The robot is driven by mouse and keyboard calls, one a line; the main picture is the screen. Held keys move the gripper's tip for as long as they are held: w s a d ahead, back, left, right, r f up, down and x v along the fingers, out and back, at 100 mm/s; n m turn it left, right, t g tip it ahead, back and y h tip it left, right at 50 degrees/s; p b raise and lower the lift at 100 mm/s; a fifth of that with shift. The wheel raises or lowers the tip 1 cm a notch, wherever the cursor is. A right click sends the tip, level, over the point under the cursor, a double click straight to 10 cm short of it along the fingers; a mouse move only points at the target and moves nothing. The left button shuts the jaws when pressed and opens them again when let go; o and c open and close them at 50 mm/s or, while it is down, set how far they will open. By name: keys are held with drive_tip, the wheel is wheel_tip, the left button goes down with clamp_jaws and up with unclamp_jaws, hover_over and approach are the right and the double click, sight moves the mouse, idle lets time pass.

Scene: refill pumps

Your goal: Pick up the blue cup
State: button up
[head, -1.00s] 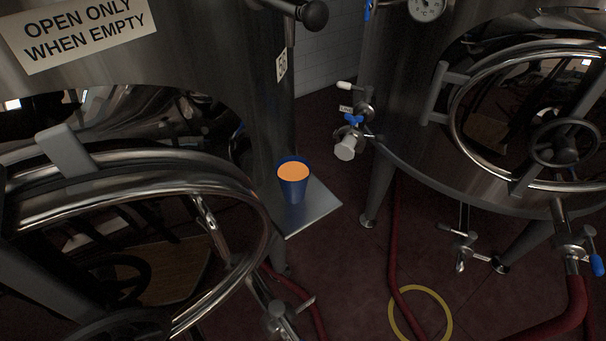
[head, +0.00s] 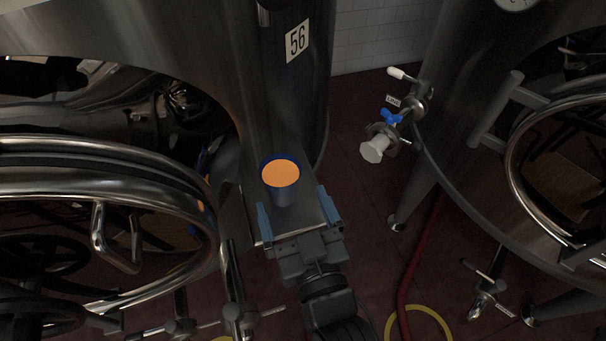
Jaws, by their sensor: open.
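The blue cup (head: 284,194) stands upright on a small metal shelf (head: 250,217) beside the steel tank marked 56. Its top shows an orange surface. My gripper (head: 295,210) is open, with one blue-grey finger on each side of the cup as seen from above. The fingers look apart from the cup, and the depth between them and the cup is hard to judge. The gripper body hides part of the shelf's front edge.
The steel tank (head: 285,110) rises right behind the shelf. A round hatch ring (head: 190,180) is close on the left. A valve with a blue handle (head: 391,117) sticks out from the right tank. A red hose (head: 420,250) lies on the floor.

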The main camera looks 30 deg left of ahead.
sight(278, 169)
drive_tip(key=x, duration=0.2)
drive_tip(key=shift+a+r, duration=0.15)
drive_tip(key=shift+a, duration=0.3)
drive_tip(key=x, duration=0.5)
drive_tip(key=shift+w+a+f, duration=0.25)
drive_tip(key=shift+f, duration=0.1)
drive_tip(key=c, duration=1.2)
